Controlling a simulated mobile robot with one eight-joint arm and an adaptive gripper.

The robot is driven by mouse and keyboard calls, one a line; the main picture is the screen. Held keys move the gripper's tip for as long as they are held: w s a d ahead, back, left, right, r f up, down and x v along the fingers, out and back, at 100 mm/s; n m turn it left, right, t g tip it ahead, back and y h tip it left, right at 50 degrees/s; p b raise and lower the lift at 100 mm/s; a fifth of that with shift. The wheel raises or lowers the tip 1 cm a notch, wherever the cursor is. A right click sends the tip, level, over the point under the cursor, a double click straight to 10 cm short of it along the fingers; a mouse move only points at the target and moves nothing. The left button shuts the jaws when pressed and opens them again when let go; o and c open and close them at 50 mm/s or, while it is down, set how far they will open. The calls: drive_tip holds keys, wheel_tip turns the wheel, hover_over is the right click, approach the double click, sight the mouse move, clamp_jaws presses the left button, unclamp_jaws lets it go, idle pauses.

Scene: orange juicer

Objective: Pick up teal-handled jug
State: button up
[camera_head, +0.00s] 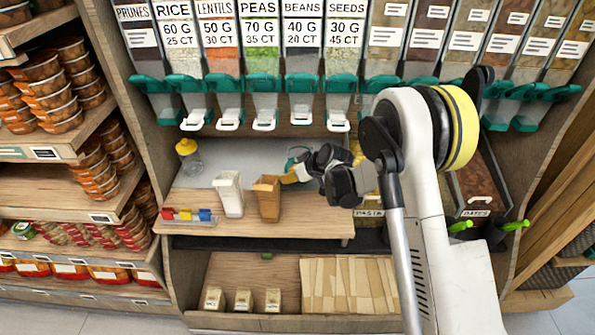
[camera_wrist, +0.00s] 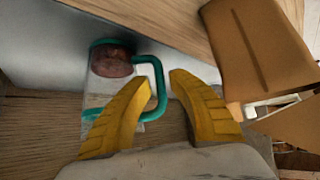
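The teal-handled jug (camera_wrist: 110,72) shows in the wrist view as a clear vessel with a teal rim and brown-red contents or base. Its teal handle (camera_wrist: 160,82) reaches to the right. My gripper (camera_wrist: 159,79) has two yellow fingers spread apart, one on each side of the handle's outer bar. A gap is visible between the fingers, and I cannot tell whether the left one touches the handle. In the head view the jug (camera_head: 296,158) is mostly hidden behind my gripper (camera_head: 289,177); only some teal shows.
A brown paper bag (camera_head: 268,198) stands close to my gripper and is large in the wrist view (camera_wrist: 258,50). A white container (camera_head: 230,194), a yellow-lidded jar (camera_head: 188,158) and a small coloured rack (camera_head: 188,216) are to the left. Dispensers (camera_head: 262,95) hang above the counter (camera_head: 300,222).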

drive_tip(key=shift+x, duration=1.05)
drive_tip(key=shift+r, duration=0.1)
drive_tip(key=shift+s, duration=0.1)
clamp_jaws()
